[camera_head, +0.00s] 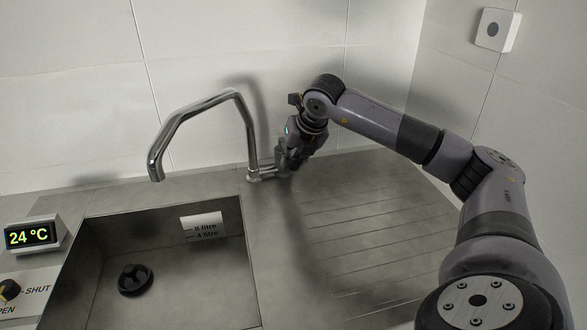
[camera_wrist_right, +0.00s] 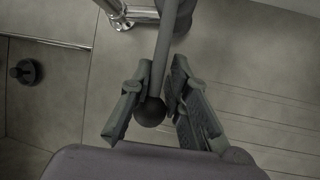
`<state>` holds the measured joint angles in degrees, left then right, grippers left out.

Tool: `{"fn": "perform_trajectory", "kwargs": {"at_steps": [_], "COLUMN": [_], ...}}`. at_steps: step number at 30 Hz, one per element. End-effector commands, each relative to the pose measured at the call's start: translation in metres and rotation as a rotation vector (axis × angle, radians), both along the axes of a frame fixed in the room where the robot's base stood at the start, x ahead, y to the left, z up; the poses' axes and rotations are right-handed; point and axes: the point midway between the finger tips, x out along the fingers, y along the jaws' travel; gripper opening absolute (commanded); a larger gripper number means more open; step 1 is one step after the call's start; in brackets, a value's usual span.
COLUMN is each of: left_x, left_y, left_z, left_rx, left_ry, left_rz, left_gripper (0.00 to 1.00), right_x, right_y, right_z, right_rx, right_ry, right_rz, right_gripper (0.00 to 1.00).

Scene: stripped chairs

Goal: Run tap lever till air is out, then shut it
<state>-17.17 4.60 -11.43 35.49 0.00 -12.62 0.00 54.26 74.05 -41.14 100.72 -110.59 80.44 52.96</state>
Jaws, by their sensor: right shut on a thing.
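The chrome tap (camera_head: 178,118) stands behind the sink, its bent spout reaching left over the basin. No water shows at the spout mouth. My right gripper (camera_head: 288,163) is at the right side of the tap's base. In the right wrist view, its fingers (camera_wrist_right: 162,95) are shut on the tap lever (camera_wrist_right: 163,55), a grey rod with a dark ball (camera_wrist_right: 150,111) at its end. The head view hides most of the lever behind the gripper. The tap's chrome base also shows in the right wrist view (camera_wrist_right: 116,14). My left gripper is out of view.
The sink basin (camera_head: 100,250) holds a black round drain piece (camera_head: 135,280) and a label (camera_head: 204,226) marked 8 and 4 litre. A display (camera_head: 32,236) reads 24 °C, above a black OPEN/SHUT knob (camera_head: 9,289). The grooved drainboard (camera_head: 350,225) is clear.

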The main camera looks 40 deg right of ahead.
Motion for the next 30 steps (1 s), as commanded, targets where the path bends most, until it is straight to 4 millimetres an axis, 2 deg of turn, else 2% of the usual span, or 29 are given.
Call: {"fn": "perform_trajectory", "kwargs": {"at_steps": [1,6,20,21,30], "left_x": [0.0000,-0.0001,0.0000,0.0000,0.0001], "left_y": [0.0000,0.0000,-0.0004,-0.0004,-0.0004], "left_z": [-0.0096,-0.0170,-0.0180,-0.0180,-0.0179], "left_rx": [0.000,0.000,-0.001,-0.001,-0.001], "left_ry": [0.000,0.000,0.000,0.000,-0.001], "left_rz": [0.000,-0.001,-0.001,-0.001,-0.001], "left_gripper": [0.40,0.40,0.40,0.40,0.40], "right_x": [-0.0006,-0.0003,-0.0003,-0.0004,-0.0002], "right_y": [0.0063,0.0064,0.0068,0.0069,0.0045], "right_z": [-0.0095,-0.0100,-0.0099,-0.0100,-0.0084], "right_rx": [0.005,-0.009,-0.014,-0.014,-0.018], "right_ry": [-0.005,-0.029,-0.034,-0.034,-0.037], "right_rz": [0.009,0.009,0.010,0.010,0.007], "right_gripper": [0.00,0.00,0.00,0.17,0.37]}}
